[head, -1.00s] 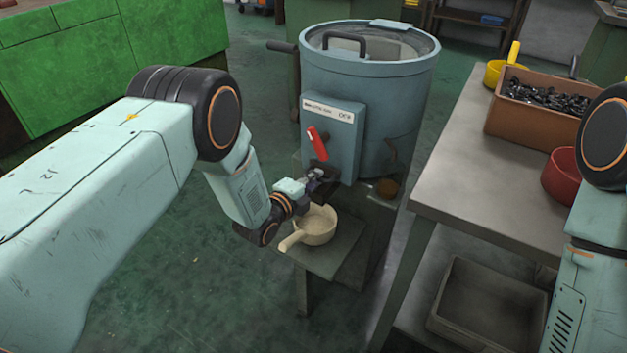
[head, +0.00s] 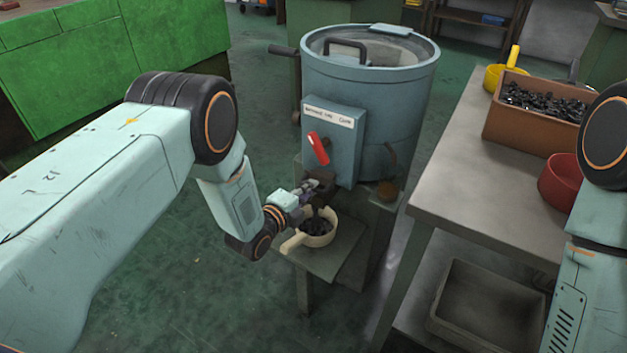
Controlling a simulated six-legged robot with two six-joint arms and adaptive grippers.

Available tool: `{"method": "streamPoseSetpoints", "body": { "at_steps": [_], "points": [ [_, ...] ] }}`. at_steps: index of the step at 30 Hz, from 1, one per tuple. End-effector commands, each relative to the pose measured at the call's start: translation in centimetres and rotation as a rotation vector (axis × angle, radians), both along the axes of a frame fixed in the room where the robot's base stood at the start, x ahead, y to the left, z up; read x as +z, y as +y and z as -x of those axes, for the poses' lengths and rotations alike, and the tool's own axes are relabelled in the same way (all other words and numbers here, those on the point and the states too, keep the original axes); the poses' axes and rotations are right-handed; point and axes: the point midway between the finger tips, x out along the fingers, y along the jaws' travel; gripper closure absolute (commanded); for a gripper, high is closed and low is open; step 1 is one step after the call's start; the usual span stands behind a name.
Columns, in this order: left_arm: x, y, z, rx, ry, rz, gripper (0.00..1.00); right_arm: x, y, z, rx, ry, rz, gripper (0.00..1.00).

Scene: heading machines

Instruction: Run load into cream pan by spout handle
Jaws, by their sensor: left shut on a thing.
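A blue-grey drum machine (head: 385,110) stands in the middle, with a red lever (head: 318,148) on its front box and a dark spout (head: 322,184) below it. The cream pan (head: 318,238) sits upright under the spout on a small shelf, its handle toward the lower left. Dark small pieces lie in the pan, and a dark stream shows between spout and pan. My left gripper (head: 309,190) is at the spout, shut on the spout handle, which its fingers mostly hide. My right gripper is out of view; only part of that arm shows at the right edge.
A grey table (head: 470,190) at the right bears a brown crate (head: 530,128) of dark pieces, a yellow pan (head: 494,74) and a red bowl (head: 562,183). A grey tray (head: 487,305) lies below it. Green cabinets (head: 130,60) stand back left. The floor at lower left is clear.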

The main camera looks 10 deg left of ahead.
Motion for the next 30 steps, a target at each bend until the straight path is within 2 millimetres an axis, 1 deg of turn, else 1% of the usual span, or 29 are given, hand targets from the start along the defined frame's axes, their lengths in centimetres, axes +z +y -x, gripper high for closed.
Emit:
{"method": "streamPoseSetpoints", "body": {
  "at_steps": [1,3,12,13,16,25,28,30],
  "points": [
    [0.1,0.2,0.5,0.002,0.004,0.0,1.0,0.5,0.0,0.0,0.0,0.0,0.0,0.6],
    [0.1,0.3,0.8,0.001,0.002,0.001,1.0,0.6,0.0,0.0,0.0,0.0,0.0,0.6],
    [0.0,0.3,0.8,0.001,-0.001,0.001,1.0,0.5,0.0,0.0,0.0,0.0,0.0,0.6],
    [0.0,0.3,0.8,0.001,0.0,0.001,0.88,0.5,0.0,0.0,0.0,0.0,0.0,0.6],
    [0.0,0.3,0.8,0.001,0.0,0.001,0.8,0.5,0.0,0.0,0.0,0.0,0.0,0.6],
    [0.0,0.3,0.9,0.001,0.0,0.001,0.8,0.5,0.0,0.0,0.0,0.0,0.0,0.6],
    [0.1,0.5,1.4,0.001,0.001,0.0,0.8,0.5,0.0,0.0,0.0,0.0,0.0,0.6],
    [0.3,0.8,2.1,0.001,0.001,0.0,0.8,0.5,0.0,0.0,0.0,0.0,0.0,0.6]
  ]
}}
